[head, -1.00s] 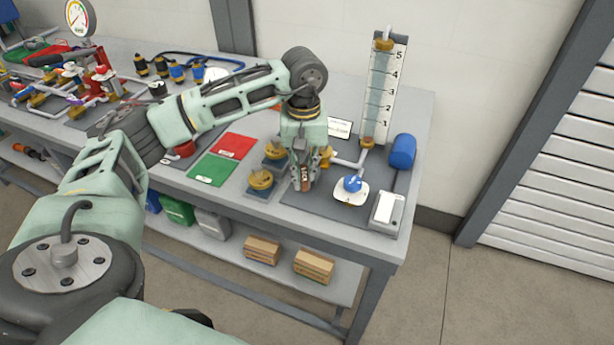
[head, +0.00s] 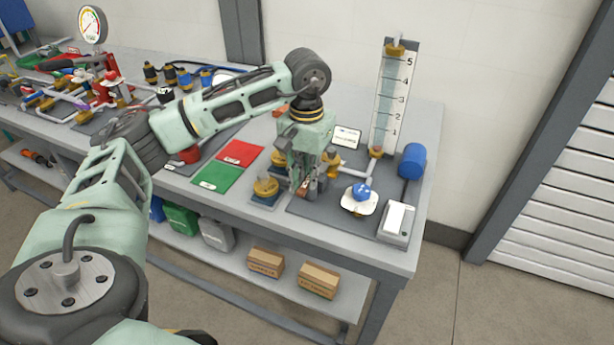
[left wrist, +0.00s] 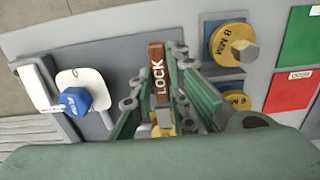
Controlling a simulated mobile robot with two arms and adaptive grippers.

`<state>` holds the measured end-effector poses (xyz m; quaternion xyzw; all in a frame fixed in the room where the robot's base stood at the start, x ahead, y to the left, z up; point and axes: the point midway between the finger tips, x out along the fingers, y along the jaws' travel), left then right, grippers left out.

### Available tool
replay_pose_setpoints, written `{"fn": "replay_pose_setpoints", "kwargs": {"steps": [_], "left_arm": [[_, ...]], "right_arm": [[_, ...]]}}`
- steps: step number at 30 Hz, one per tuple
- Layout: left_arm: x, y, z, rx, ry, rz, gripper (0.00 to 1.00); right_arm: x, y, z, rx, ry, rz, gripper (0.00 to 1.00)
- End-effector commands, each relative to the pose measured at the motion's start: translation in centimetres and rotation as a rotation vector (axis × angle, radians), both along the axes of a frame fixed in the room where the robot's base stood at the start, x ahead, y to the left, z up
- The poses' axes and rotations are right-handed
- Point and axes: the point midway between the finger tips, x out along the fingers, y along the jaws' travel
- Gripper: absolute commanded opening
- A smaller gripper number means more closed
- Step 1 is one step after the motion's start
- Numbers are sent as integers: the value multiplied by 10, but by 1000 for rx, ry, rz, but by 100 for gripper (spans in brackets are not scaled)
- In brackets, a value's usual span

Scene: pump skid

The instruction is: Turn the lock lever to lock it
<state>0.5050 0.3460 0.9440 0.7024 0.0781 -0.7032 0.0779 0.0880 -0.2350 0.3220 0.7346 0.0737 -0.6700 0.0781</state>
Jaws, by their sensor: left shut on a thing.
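The lock lever (left wrist: 157,78) is a brown bar with "LOCK" in white letters; in the left wrist view it stands lengthwise between the fingers. My left gripper (left wrist: 157,108) is shut on it, with green finger links on both sides. In the head view my left gripper (head: 304,180) points down at the pump skid's grey base plate (head: 326,214), and only a small brown piece of the lever (head: 303,189) shows between the fingers. Brass shows at the lever's lower end in the wrist view. The rest of its mount is hidden by the gripper. My right gripper is out of view.
A blue knob on a white plate (head: 352,208), a grey switch box (head: 396,222) and a tall level gauge (head: 411,95) stand right of the gripper. Brass discs (head: 265,187) and green (head: 213,174) and red (head: 243,152) mats lie left.

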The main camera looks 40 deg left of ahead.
Motion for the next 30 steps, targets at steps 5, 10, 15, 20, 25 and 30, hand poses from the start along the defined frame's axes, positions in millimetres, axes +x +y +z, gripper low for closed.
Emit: {"fn": "replay_pose_setpoints", "kwargs": {"steps": [5, 10, 15, 20, 25, 30], "left_arm": [[1, 0, 1, 1, -3, -3, 0], [1, 0, 1, 1, -3, -2, 23], [0, 0, 1, 0, -2, -1, 34], [0, 0, 0, 0, -1, -1, 34], [1, 0, 5, -1, -2, 0, 34], [1, -1, 30, -1, -7, 0, 34]], "right_arm": [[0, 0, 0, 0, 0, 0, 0], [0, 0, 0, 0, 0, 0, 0], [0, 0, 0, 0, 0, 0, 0], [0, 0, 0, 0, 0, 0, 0], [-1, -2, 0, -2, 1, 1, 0], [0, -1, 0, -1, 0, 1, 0]]}}
